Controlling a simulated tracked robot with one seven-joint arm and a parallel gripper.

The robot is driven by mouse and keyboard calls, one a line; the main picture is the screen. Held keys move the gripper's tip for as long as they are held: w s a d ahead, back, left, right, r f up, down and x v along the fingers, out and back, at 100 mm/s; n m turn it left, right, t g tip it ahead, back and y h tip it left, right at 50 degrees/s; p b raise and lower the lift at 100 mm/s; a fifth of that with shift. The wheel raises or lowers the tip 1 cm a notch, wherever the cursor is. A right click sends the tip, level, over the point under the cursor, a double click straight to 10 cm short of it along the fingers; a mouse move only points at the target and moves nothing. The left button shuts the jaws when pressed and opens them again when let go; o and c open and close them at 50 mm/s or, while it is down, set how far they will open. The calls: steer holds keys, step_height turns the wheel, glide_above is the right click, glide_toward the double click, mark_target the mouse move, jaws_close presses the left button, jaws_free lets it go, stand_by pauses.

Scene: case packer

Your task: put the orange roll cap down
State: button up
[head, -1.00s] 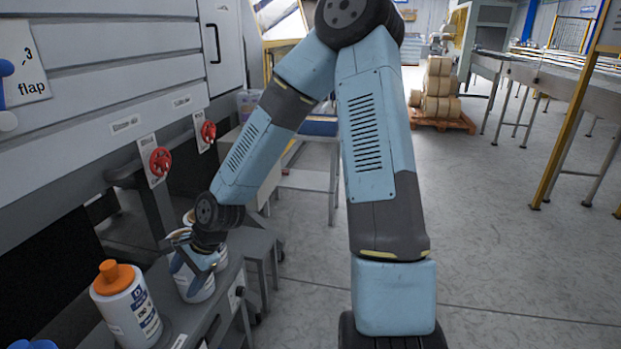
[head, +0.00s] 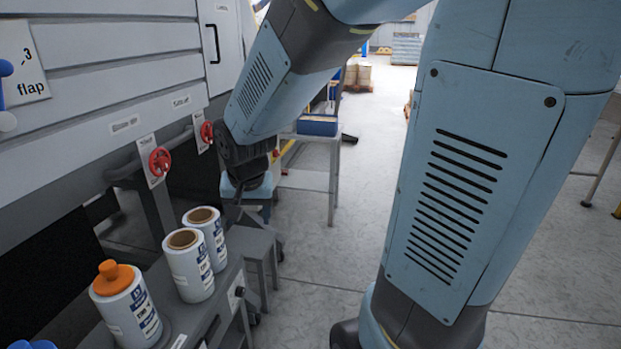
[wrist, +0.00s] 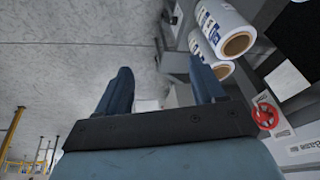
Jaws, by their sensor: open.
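The orange roll cap (head: 114,278) sits on top of the nearest white labelled roll (head: 130,312), at the lower left of the head view. It is apart from my gripper and does not show in the wrist view. My gripper (wrist: 162,84) is open in the wrist view, with nothing between its two dark blue fingers. In the head view my wrist is beyond the rolls, to their right, and the fingers are not clear there.
Two uncapped rolls, a nearer one (head: 188,268) and a farther one (head: 208,238), stand on the grey bench. Both show in the wrist view, right of the fingers. A red handwheel (head: 160,161) sticks out above the bench. A blue box (head: 318,125) is on a table behind.

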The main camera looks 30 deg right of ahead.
steer(key=s+d+r+n+t, duration=0.1)
steer(key=s+d+r+n, duration=0.1)
steer(key=s+d+r, duration=0.2)
steer(key=s+d+r+n, duration=0.2)
steer(key=s+d+r, duration=0.2)
steer(key=s+r, duration=0.4)
steer(key=shift+s+r+t, duration=0.3)
steer(key=shift+s+t, duration=0.1)
steer(key=shift+s, duration=0.2)
steer(key=shift+c, duration=0.2)
